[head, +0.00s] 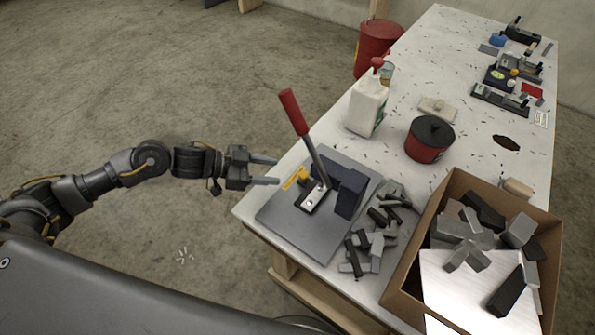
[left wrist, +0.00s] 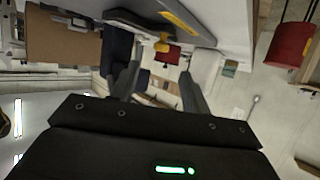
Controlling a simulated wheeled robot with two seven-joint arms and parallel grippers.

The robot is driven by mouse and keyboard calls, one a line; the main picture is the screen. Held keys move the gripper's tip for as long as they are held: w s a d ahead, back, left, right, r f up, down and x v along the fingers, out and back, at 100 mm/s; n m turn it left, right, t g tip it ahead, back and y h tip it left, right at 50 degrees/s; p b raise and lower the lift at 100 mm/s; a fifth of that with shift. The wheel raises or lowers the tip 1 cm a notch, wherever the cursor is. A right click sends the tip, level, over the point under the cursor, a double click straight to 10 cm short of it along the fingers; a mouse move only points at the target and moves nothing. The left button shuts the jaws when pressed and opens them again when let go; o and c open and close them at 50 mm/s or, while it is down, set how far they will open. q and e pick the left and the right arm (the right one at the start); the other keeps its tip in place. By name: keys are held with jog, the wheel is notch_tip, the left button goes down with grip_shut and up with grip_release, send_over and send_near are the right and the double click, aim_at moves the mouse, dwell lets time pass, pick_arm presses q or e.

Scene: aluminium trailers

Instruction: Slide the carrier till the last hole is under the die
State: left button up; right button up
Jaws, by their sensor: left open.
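A bench press with a red-handled lever (head: 295,118) stands on a grey base plate (head: 284,222) at the table's near left corner. A small dark carrier strip (head: 312,198) with a light top and small holes lies at the press foot. A yellow part (head: 295,178) is at its left end; a yellow part also shows in the left wrist view (left wrist: 162,46). The die is not clearly visible, so I cannot tell which hole is under it. My left gripper (head: 277,171) is open and empty, left of the press and apart from the yellow part. My right gripper is out of view.
A cardboard box (head: 399,272) of metal offcuts stands at the right, with loose offcuts (head: 378,238) beside the plate. A white bottle (head: 366,106) and a red-black pot (head: 430,140) stand behind. A red bin (head: 378,42) is on the floor.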

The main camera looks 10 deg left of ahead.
aim_at(303, 174)
pick_arm(q)
jog(key=p+x, duration=0.1)
jog(key=x, duration=0.7)
jog(key=shift+w+d+f+p, duration=0.15)
jog(key=shift+d+f+p, duration=0.1)
jog(key=shift+p, duration=0.1)
grip_shut()
